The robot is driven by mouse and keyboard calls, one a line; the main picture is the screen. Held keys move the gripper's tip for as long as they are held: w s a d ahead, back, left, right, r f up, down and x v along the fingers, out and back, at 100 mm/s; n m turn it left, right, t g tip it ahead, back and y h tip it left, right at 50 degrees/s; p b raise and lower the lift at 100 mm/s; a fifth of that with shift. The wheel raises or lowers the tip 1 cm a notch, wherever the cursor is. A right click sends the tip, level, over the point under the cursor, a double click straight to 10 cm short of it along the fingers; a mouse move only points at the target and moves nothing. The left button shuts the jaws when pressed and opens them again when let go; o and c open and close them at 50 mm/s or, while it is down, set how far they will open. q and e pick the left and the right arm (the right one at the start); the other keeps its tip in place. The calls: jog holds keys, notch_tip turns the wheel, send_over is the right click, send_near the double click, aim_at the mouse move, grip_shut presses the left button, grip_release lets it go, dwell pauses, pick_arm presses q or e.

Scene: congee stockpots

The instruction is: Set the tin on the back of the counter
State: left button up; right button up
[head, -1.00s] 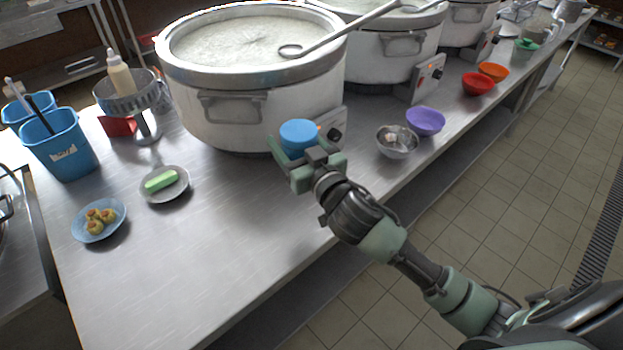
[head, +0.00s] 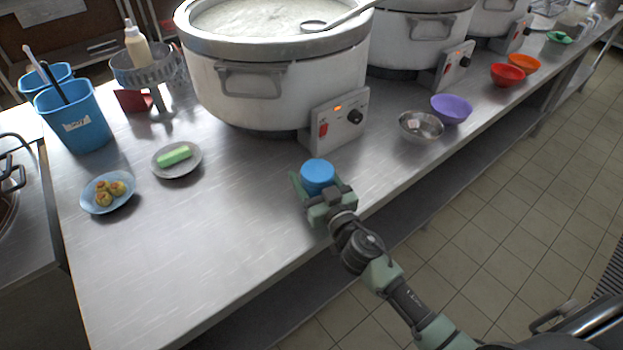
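The tin (head: 318,174) shows as a round blue top in the head view, near the front edge of the steel counter (head: 215,240). My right gripper (head: 320,197) comes in from the lower right and is shut on the tin, with a green finger visible on its left side. The fingers and wrist hide much of the tin's lower side, so I cannot tell whether it touches the counter. My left gripper is not in view.
A large white stockpot (head: 275,85) with a control box (head: 338,122) stands behind the tin. A metal bowl (head: 421,127) and a purple bowl (head: 452,109) sit to the right. A grey plate (head: 177,160) and a blue plate (head: 107,192) lie left. The front-left counter is clear.

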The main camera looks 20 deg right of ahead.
jog(key=shift+r, duration=0.15)
jog(key=shift+f, duration=0.2)
jog(key=o, duration=1.7)
jog(key=shift+r, duration=0.15)
jog(key=s, duration=0.3)
jog(key=s+d+b, duration=0.1)
jog(key=s, duration=0.3)
jog(key=s+b, duration=0.1)
jog(key=s, duration=0.3)
jog(key=shift+d, duration=0.2)
jog(key=shift+s+d, duration=0.1)
jog(key=shift+s, duration=0.4)
